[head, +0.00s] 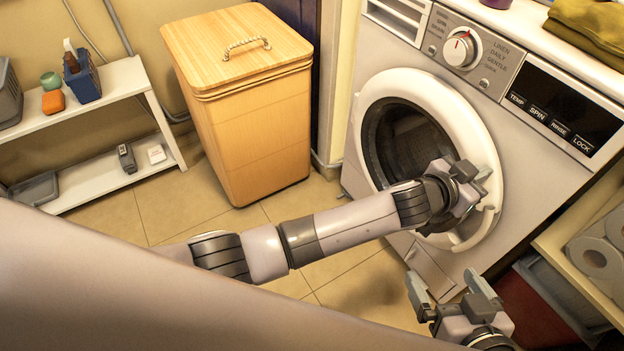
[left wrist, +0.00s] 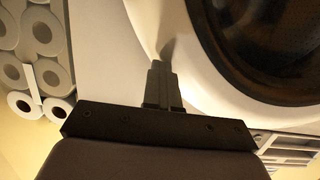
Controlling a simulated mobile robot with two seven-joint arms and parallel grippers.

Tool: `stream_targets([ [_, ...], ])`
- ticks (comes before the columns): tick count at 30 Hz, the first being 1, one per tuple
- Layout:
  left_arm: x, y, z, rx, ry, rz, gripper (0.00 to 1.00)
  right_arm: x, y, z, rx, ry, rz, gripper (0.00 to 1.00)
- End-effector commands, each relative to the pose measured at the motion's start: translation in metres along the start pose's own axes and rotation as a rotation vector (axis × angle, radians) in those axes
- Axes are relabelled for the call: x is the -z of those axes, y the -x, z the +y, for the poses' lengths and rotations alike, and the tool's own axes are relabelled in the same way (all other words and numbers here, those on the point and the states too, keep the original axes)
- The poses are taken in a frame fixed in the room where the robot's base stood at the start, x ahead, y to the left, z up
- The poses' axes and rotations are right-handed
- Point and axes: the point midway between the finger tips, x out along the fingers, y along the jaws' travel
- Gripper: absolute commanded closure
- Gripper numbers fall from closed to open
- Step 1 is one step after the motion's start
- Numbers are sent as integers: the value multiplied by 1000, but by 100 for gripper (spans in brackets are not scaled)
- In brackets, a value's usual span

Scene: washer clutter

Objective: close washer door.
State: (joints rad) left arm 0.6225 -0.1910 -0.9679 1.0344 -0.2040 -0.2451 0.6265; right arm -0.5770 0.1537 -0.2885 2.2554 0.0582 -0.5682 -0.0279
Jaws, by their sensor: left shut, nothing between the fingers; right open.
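The washer (head: 450,75) stands at the right with its round white-rimmed door (head: 415,82) against its front. The door looks flush or nearly so; I cannot tell whether it is latched. My left gripper (head: 482,180) is shut and empty, in front of the door's right rim. In the left wrist view its closed fingers (left wrist: 158,68) point at the white rim (left wrist: 160,22), beside the dark glass (left wrist: 265,40). They look touching or very close. The left arm hides the door's lower middle. My right gripper (head: 448,287) is open and empty, low in front of the washer.
A wooden hamper (head: 245,120) stands left of the washer. A white shelf (head: 125,85) with small items is at the far left. Toilet rolls (head: 598,258) sit on a shelf at the right. Folded towels (head: 590,28) lie on the washer. Tiled floor is clear between.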

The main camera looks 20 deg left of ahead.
Motion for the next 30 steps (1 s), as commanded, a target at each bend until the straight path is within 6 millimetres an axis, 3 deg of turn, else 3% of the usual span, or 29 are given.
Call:
stream_targets([
  [1, 10, -4, 1, -1, -3, 16, 100, -1, -1, 0, 1, -1, 1, 0],
  [21, 10, -4, -1, 1, -2, 18, 100, -1, -3, 0, 1, -1, 4, 0],
  [30, 13, 21, -1, 2, -1, 20, 100, 7, 3, 7, -27, 27, -4, 0],
])
